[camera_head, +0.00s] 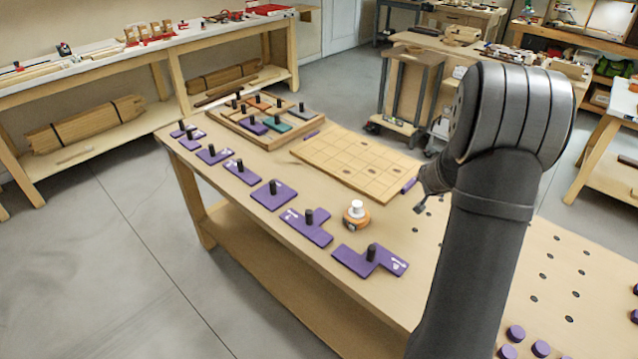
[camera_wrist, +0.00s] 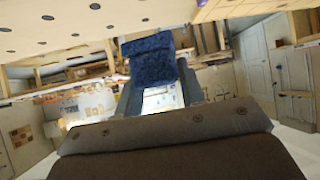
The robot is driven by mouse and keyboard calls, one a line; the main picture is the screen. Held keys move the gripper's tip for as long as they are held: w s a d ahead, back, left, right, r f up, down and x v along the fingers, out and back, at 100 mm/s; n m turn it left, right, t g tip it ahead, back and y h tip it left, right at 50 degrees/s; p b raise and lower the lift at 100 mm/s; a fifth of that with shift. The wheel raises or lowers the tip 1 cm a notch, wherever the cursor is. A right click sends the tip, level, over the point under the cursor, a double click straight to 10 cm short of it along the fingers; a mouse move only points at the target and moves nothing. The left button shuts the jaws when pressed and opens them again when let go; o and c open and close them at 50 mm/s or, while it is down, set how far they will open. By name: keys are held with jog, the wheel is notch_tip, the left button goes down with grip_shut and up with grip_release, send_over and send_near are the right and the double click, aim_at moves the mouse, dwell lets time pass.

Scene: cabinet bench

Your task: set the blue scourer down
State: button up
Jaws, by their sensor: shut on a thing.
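The blue scourer (camera_wrist: 150,58) is a dark blue, rough-textured block in the wrist view. It sits between the two fingers of my gripper (camera_wrist: 157,78), which is shut on it. In the head view my gripper (camera_head: 428,188) is partly hidden behind my own arm, over the bench near the right end of the grid board. I cannot make out the scourer in the head view. In the wrist view nothing shows directly beneath the scourer, and I cannot tell its height above the bench.
The bench (camera_head: 385,290) carries a row of purple pieces with black knobs (camera_head: 272,194), a white-knobbed orange disc (camera_head: 356,214), a tray of coloured pieces (camera_head: 262,138) and a grid board (camera_head: 345,155). Purple discs (camera_head: 515,333) lie lower right. Bare holed bench (camera_head: 560,255) lies right of my arm.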

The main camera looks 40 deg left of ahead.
jog(key=s+a+n+g+y, duration=0.1)
jog(key=s+a+n+y, duration=0.25)
jog(key=a, duration=1.05)
jog(key=s+a+n+g+y, duration=0.25)
jog(key=s+a, duration=0.25)
jog(key=a, duration=1)
jog(key=shift+t, duration=0.45)
jog(key=s+a+f, duration=0.1)
jog(key=a+f, duration=0.1)
jog(key=a, duration=0.1)
jog(key=s+a+f, duration=0.2)
jog(key=a+f, duration=0.1)
jog(key=a, duration=0.1)
jog(key=s+a+f, duration=0.1)
jog(key=a+f, duration=0.1)
jog(key=a, duration=0.2)
jog(key=shift+s+a+f, duration=0.1)
jog(key=shift+s+f, duration=0.05)
jog(key=shift+f, duration=2.15)
jog(key=shift+f, duration=0.2)
jog(key=o, duration=1)
jog(key=shift+r, duration=0.15)
